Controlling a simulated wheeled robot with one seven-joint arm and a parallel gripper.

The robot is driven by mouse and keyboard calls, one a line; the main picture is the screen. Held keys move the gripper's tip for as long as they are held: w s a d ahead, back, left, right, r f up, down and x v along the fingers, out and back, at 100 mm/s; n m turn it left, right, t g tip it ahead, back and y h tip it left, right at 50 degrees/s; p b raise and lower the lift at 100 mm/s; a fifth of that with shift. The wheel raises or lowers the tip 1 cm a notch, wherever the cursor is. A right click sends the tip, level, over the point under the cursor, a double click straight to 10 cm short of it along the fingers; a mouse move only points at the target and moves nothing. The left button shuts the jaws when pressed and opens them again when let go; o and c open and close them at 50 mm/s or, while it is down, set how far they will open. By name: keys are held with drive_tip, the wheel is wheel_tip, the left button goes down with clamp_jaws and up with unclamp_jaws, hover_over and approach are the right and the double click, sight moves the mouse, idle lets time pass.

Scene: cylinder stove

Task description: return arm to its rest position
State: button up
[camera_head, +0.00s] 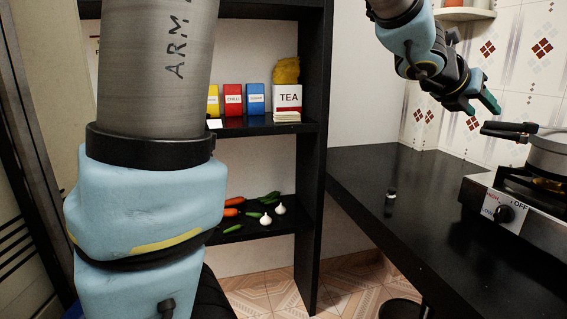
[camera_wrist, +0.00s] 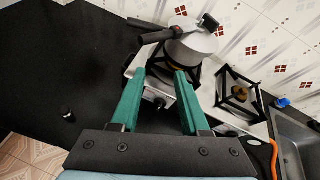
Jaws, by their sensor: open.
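My gripper (camera_head: 489,103) is raised at the upper right of the head view, above the black counter and left of the pot. In the wrist view my gripper (camera_wrist: 165,80) shows two green fingers spread apart, with nothing between them. The pot (camera_head: 548,152) with its dark handle sits on the stove (camera_head: 478,197). In the wrist view the pot (camera_wrist: 193,45) is beyond the fingertips, and the stove's front knob lies between the fingers as seen from above. My arm's large grey and light-blue links fill the left of the head view.
The black counter (camera_head: 375,175) is mostly clear, with a small dark object (camera_head: 390,197) on it. A black shelf (camera_head: 262,127) holds packets and a TEA box (camera_head: 288,98), with vegetables below. A second burner (camera_wrist: 240,92) and a sink (camera_wrist: 293,135) lie right in the wrist view.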

drive_tip(key=w+a+f+n+t+y+p, duration=0.1)
drive_tip(key=w+a+f+n+y, duration=0.1)
drive_tip(key=w+a+n, duration=0.35)
drive_tip(key=w+a+f+n+t+y+p, duration=0.1)
drive_tip(key=w+a+f+n+t+y, duration=0.15)
drive_tip(key=a+n, duration=0.5)
drive_tip(key=w+a+f+n+g+y+p, duration=0.1)
drive_tip(key=a+f+n+y, duration=0.15)
drive_tip(key=a+n, duration=0.45)
drive_tip(key=w+a+f+n+g+y+p, duration=0.15)
drive_tip(key=a+f+n, duration=0.35)
drive_tip(key=a, duration=0.5)
drive_tip(key=s+a+f+n+g+y+p, duration=0.1)
drive_tip(key=s+a+f+n+g, duration=0.1)
drive_tip(key=s+a+n, duration=0.5)
drive_tip(key=s+a+f+n+g+y+p, duration=0.2)
drive_tip(key=s+a+f+n, duration=0.2)
drive_tip(key=n, duration=0.9)
drive_tip(key=s+a, duration=0.3)
drive_tip(key=a, duration=0.1)
drive_tip(key=shift+a+g, duration=0.2)
drive_tip(key=shift+g, duration=0.2)
